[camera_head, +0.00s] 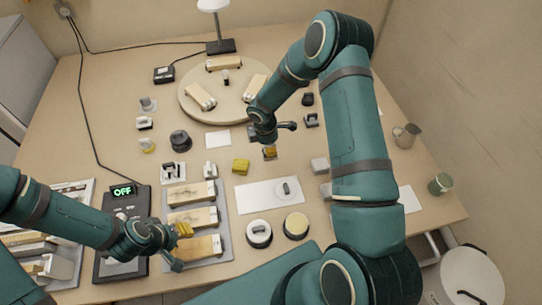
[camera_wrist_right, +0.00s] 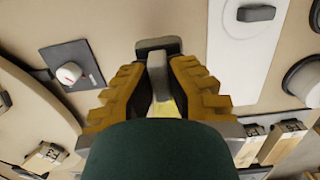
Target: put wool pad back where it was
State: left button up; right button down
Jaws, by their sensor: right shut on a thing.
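My right gripper (camera_head: 270,152) is shut and hangs above the middle of the bench, behind the white mat (camera_head: 262,196). In the right wrist view, its yellow ridged fingers (camera_wrist_right: 158,95) close on the upright grey grip of a small piece with a darker grey end (camera_wrist_right: 158,45). I take this piece as the wool pad; its full shape is hidden by the fingers. My left gripper (camera_head: 181,246) is over the front of the tray of wooden blocks, its fingers apart, with nothing seen between them.
A round board (camera_head: 222,112) with wooden blocks stands at the back. A yellow block (camera_head: 240,166) lies left of the right gripper. Two round tins (camera_head: 258,232) stand in front of the mat. A jug (camera_head: 406,135) and green cup (camera_head: 440,184) are at the right.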

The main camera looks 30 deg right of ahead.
pick_arm(q)
jog(key=shift+f, duration=0.2)
pick_arm(e)
jog(key=shift+f, duration=2.45)
pick_arm(q)
jog(key=shift+f+b, duration=0.15)
jog(key=shift+b, duration=0.15)
pick_arm(e)
jog(key=shift+f, duration=0.15)
jog(key=c, duration=1.1)
grip_release()
jog(key=shift+c, duration=0.2)
